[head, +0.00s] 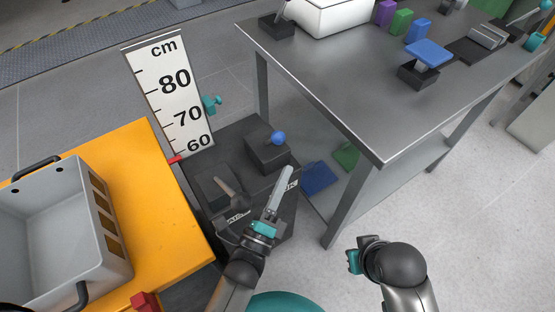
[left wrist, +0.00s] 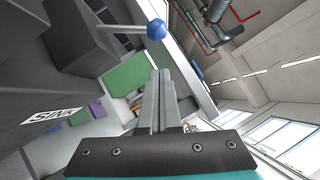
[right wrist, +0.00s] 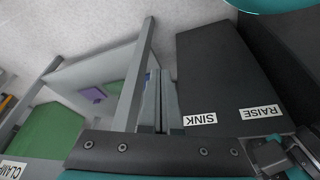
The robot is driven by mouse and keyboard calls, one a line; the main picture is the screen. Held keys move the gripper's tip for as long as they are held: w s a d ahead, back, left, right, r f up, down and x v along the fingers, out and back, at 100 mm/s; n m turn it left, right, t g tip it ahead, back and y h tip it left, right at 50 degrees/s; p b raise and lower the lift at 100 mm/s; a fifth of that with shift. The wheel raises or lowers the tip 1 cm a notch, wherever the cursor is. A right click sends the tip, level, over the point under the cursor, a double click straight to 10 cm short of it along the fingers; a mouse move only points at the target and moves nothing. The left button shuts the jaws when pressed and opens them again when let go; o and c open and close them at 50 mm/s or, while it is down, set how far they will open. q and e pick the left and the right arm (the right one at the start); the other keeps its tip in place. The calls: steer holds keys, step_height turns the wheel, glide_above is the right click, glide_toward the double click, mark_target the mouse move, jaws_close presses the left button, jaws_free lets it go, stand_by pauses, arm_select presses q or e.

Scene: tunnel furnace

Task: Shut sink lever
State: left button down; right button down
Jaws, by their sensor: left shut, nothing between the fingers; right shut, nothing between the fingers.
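The sink lever (head: 278,138) has a blue ball knob and stands on a dark block on top of a dark cabinet (head: 237,137). In the left wrist view, the lever (left wrist: 157,29) is a metal rod with its ball near the top. A SINK label (left wrist: 55,115) is on the cabinet face below. My left gripper (head: 285,182) is shut and empty, in front of the cabinet and apart from the ball. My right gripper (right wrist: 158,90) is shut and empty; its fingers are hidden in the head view. The right wrist view shows the SINK label (right wrist: 200,119) upside down.
A centimetre scale board (head: 170,95) stands behind. A grey bin (head: 100,245) sits on the orange table (head: 150,190) at left. A steel table (head: 350,95) stands at right.

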mark_target(272, 140)
arm_select(q)
steer(key=w, duration=0.1)
steer(key=w+a+r, duration=0.1)
steer(key=w+r, duration=0.1)
steer(key=shift+w+a, duration=0.2)
steer(key=shift+w, duration=0.05)
arm_select(e)
steer(key=shift+w+r, duration=0.1)
steer(key=shift+r, duration=0.35)
steer(key=shift+r, duration=0.1)
